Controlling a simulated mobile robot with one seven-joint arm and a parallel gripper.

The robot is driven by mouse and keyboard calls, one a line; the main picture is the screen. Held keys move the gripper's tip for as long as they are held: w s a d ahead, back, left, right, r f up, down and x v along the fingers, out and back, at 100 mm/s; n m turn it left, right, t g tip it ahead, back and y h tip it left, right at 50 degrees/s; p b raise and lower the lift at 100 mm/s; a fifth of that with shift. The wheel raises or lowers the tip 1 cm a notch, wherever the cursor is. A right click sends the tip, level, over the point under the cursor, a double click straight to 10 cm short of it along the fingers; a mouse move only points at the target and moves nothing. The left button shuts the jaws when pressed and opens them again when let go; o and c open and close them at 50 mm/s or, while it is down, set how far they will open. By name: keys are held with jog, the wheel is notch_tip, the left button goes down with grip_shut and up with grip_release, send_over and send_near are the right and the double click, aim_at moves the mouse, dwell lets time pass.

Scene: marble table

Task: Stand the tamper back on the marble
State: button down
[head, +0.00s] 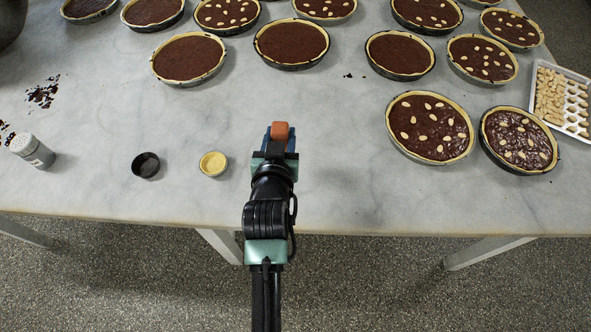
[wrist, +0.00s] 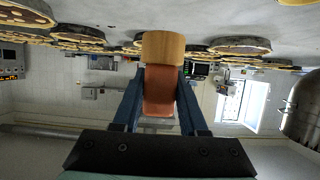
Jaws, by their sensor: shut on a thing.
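The tamper is between the blue fingers of my gripper (head: 280,137). In the head view only a small orange-brown part of the tamper (head: 280,130) shows beyond the fingers. In the wrist view the tamper (wrist: 162,48) shows a pale wooden end and a reddish-brown part, which lies between the fingers of my gripper (wrist: 160,80). My gripper is shut on this part. The marble (head: 330,165) lies below, near the table's front edge. I cannot tell whether the tamper touches the marble.
A golden small tart shell (head: 213,163) and a dark small mould (head: 146,165) stand left of my gripper. A shaker (head: 32,151) is farther left. Almond-topped tarts (head: 431,127) stand to the right, plain chocolate tarts (head: 291,43) behind. Marble around my gripper is clear.

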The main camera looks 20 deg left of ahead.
jog(key=shift+a+f, duration=0.15)
notch_tip(320, 180, down, 9)
jog(key=shift+f, duration=0.1)
dwell(0.4)
jog(key=shift+f, duration=0.15)
jog(key=shift+c, duration=2.2)
grip_release()
jog(key=shift+f, duration=0.1)
jog(key=b+v, duration=0.2)
jog(key=v, duration=1.1)
jog(key=shift+s+a, duration=0.2)
jog(key=shift+a, duration=0.1)
jog(key=shift+f, duration=0.1)
